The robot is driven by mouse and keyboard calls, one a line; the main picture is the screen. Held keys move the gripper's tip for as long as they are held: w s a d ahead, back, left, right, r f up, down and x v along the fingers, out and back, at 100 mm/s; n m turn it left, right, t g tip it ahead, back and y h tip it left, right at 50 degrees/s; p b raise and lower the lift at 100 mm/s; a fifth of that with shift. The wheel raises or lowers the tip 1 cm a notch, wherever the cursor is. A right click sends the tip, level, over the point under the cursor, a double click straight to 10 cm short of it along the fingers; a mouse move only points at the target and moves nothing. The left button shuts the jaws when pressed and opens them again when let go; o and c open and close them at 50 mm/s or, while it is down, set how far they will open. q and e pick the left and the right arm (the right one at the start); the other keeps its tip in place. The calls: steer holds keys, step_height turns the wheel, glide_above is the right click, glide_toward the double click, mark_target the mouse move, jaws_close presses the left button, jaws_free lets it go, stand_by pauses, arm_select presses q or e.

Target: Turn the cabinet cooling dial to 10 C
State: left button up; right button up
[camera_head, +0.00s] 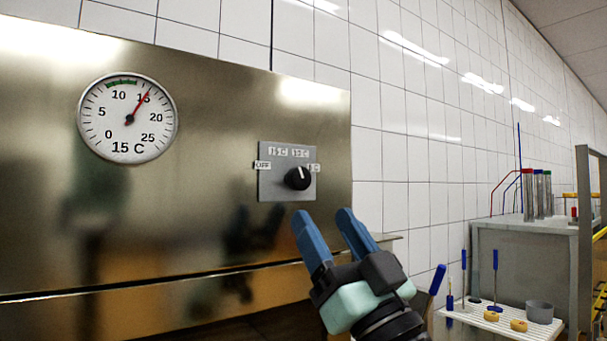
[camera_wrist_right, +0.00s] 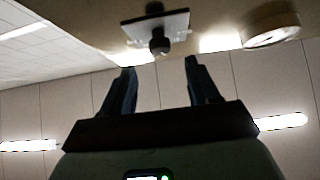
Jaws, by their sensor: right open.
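The cooling dial is a black round knob (camera_head: 297,178) with a white mark pointing roughly upward. It sits on a grey plate (camera_head: 270,187) with OFF at left, two temperature labels above and one at right; the small labels are hard to read. My right gripper (camera_head: 323,214) is open and empty, its blue fingers below the knob and apart from it. In the right wrist view the knob (camera_wrist_right: 159,43) shows beyond and between the open fingertips (camera_wrist_right: 159,66). My left gripper is out of view.
A round gauge (camera_head: 127,118) on the steel cabinet (camera_head: 215,120) has its red needle near 15 and reads 15 C. Tubes (camera_head: 537,194) stand on a grey bench behind.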

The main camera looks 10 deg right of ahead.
mark_target(303, 185)
steer(key=p+x, duration=0.3)
steer(key=x, duration=0.3)
steer(key=shift+w+a+r, duration=0.1)
steer(key=shift+w+r, duration=0.05)
steer(key=shift+r, duration=0.1)
steer(key=shift+w+a+r+p, duration=0.1)
steer(key=shift+w+r+p, duration=0.15)
steer(key=shift+w+p, duration=0.25)
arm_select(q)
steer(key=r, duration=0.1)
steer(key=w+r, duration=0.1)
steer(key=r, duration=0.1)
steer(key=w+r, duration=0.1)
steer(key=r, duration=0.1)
arm_select(e)
steer(key=shift+s, duration=0.1)
steer(key=c, duration=1)
